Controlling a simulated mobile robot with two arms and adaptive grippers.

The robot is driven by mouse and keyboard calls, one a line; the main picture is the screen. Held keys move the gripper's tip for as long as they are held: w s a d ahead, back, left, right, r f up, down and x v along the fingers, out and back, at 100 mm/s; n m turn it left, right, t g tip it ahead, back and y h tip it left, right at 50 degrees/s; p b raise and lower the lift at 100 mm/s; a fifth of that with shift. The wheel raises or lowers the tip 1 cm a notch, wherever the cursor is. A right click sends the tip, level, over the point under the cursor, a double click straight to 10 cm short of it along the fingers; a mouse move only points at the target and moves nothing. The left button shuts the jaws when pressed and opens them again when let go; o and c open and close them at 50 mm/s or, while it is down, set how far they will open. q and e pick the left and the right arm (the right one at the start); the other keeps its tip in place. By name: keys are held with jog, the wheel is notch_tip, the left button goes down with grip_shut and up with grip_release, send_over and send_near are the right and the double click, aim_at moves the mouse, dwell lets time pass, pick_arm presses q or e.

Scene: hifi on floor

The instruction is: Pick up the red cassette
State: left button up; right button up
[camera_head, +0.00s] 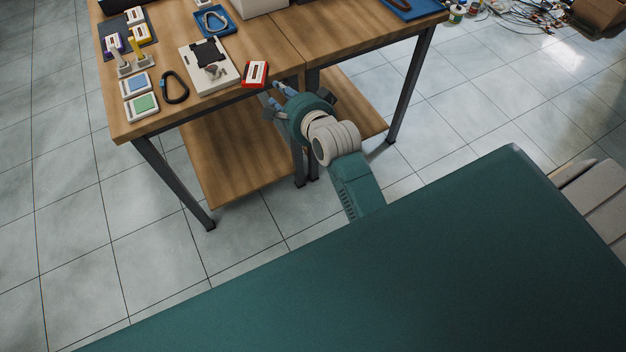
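The red cassette (255,74), with a white label, lies on the wooden table near its front edge. My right gripper (276,95) is just in front of the table edge, close to the cassette, below and to the right of it in the picture. My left gripper is not in view.
A white device (208,68) lies left of the cassette. A blue tray (214,21) is behind. Loose cables (535,14) lie on the floor at top right.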

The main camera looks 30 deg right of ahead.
jog(key=s+f+b+x, duration=0.1)
jog(key=f+b+x, duration=0.15)
jog(key=x, duration=0.95)
jog(key=r+p+v, duration=0.1)
jog(key=p+v, duration=0.9)
jog(key=v, duration=0.1)
jog(key=s+a+f+n+g+b, duration=0.1)
jog(key=s+f+n, duration=0.3)
jog(key=f, duration=1)
jog(key=s+f+n+g+b, duration=0.3)
jog(key=s+f, duration=0.7)
jog(key=f, duration=0.4)
jog(key=shift+s+a+f+n+g, duration=0.2)
jog(key=shift+a+f+n+g, duration=0.2)
jog(key=shift+n+g, duration=0.25)
